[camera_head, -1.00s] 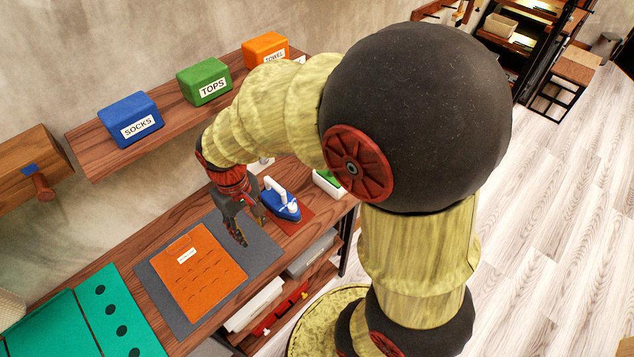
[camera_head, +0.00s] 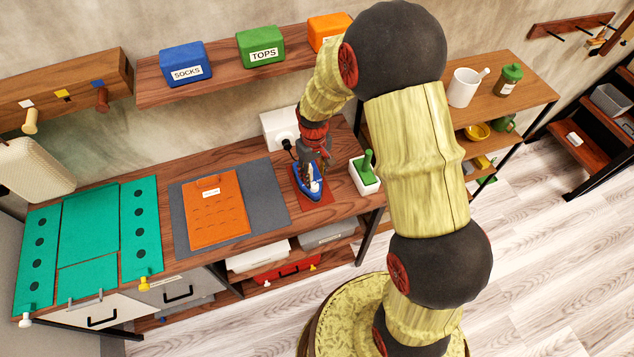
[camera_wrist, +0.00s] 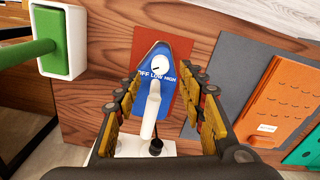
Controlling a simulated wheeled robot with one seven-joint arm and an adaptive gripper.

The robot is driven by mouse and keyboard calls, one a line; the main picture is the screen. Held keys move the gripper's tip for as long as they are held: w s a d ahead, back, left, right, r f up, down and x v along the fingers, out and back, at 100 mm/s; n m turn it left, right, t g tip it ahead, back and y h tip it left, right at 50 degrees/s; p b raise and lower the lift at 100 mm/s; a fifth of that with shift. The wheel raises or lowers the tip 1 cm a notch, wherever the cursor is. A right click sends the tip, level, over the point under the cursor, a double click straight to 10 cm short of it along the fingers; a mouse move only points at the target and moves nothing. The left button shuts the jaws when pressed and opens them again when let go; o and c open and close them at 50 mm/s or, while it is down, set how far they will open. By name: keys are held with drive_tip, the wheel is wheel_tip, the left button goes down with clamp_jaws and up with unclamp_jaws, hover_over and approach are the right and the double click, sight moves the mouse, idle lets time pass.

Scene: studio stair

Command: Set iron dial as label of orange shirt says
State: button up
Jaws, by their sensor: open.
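The blue and white iron (camera_head: 312,184) lies on a red mat (camera_head: 318,201) on the wooden table. In the wrist view the iron (camera_wrist: 168,75) shows a round white dial (camera_wrist: 160,66) with a dark mark, and the words OFF, LOW and HIGH below it. My gripper (camera_head: 314,178) is above the iron; in the wrist view its open fingers (camera_wrist: 165,105) stand either side of the white handle, not closed on it. The folded orange shirt (camera_head: 217,210) lies on a grey mat (camera_head: 268,192). Its white label (camera_head: 211,193) is too small to read.
A white pot with a green handle (camera_head: 366,175) stands right of the iron. A green folding board (camera_head: 90,235) lies at the left. Blue, green and orange boxes (camera_head: 187,63) sit on the shelf above. A white socket plate (camera_head: 280,130) is on the wall behind the iron.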

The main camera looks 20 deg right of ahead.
sight(314, 185)
drive_tip(key=shift+f, duration=2.7)
drive_tip(key=c, duration=0.3)
clamp_jaws()
